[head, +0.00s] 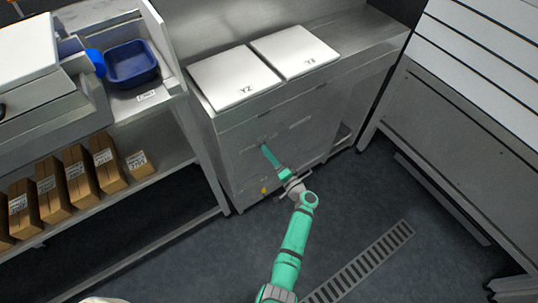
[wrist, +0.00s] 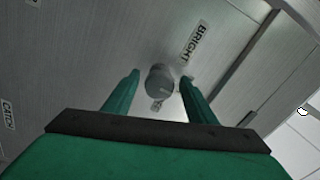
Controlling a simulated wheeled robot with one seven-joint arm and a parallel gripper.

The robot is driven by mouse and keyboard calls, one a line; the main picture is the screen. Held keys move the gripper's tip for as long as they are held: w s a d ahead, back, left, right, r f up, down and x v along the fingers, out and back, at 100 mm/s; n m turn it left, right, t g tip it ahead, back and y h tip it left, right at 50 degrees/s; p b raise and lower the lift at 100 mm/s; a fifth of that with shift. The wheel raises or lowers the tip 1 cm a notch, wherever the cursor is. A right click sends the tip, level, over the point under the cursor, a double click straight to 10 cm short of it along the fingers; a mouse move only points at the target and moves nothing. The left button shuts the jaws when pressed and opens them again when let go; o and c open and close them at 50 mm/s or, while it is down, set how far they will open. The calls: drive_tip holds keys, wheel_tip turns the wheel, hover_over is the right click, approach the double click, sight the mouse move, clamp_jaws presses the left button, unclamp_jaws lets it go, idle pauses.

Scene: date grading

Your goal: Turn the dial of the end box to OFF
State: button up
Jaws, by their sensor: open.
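The end box (head: 242,155) is the grey metal cabinet with two white lids marked Y2 and Y3 on top. In the wrist view a round grey dial (wrist: 159,80) sits on its metal panel, with a label reading BRIGHT (wrist: 195,42) beside it. A small label below the dial is partly hidden and I cannot read it. My gripper (wrist: 160,84) is open, with one green finger on each side of the dial in that view. I cannot tell whether the fingers touch it. In the head view my gripper (head: 270,156) reaches the cabinet's front and hides the dial.
A shelf unit (head: 160,163) with several cardboard boxes (head: 78,172) and a blue bin (head: 131,64) stands at left. A slatted panelled unit (head: 470,110) stands at right. A floor grate (head: 365,262) lies in the open floor. A small yellow spot (head: 263,190) shows low on the cabinet front.

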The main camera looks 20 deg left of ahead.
drive_tip(key=shift+d, duration=0.1)
drive_tip(key=c, duration=1)
drive_tip(key=shift+c, duration=0.2)
drive_tip(key=shift+w+m, duration=0.1)
drive_tip(key=shift+m, duration=0.2)
drive_tip(key=m, duration=0.2)
drive_tip(key=shift+w+d+m, duration=0.1)
drive_tip(key=shift+d+m, duration=0.1)
drive_tip(key=shift+m, duration=0.1)
drive_tip(key=m, duration=0.5)
drive_tip(key=shift+s+a, duration=0.2)
drive_tip(key=shift+d+m, duration=0.1)
drive_tip(key=shift+m, duration=1.7)
drive_tip(key=shift+w+d+f+m, duration=0.1)
drive_tip(key=shift+m, duration=0.2)
